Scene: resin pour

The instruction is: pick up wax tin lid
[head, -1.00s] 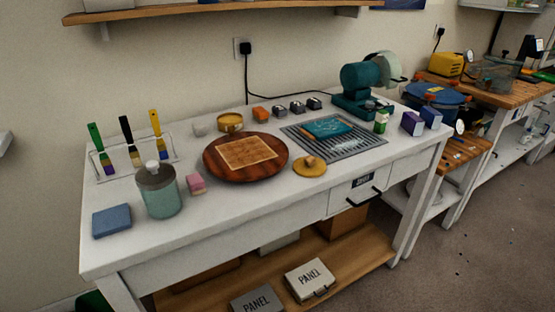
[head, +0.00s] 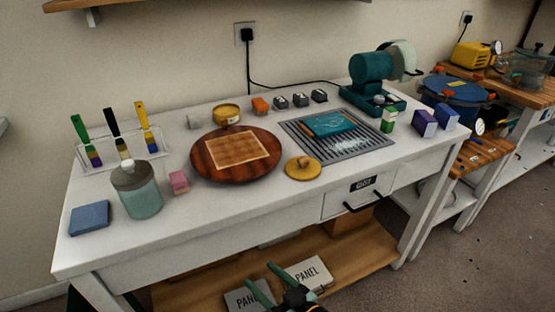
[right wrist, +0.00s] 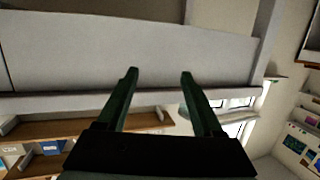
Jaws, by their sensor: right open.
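The wax tin lid (head: 303,170), a round yellow disc with a small knob on top, lies on the white table near its front edge. It is to the right of the round wooden board. The open yellow wax tin (head: 227,114) stands behind the board. My right gripper (head: 260,274) is at the bottom of the head view, in front of the table and apart from the lid. In the right wrist view its two fingers (right wrist: 159,73) are spread with nothing between them; the lid does not show there. My left gripper is not in view.
The wooden board (head: 207,168) lies left of the lid, and a grey slatted mat (head: 360,151) with a teal piece lies behind right. A drawer handle (head: 363,204) juts from the table front. A lower shelf (head: 345,262) holds panel boxes.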

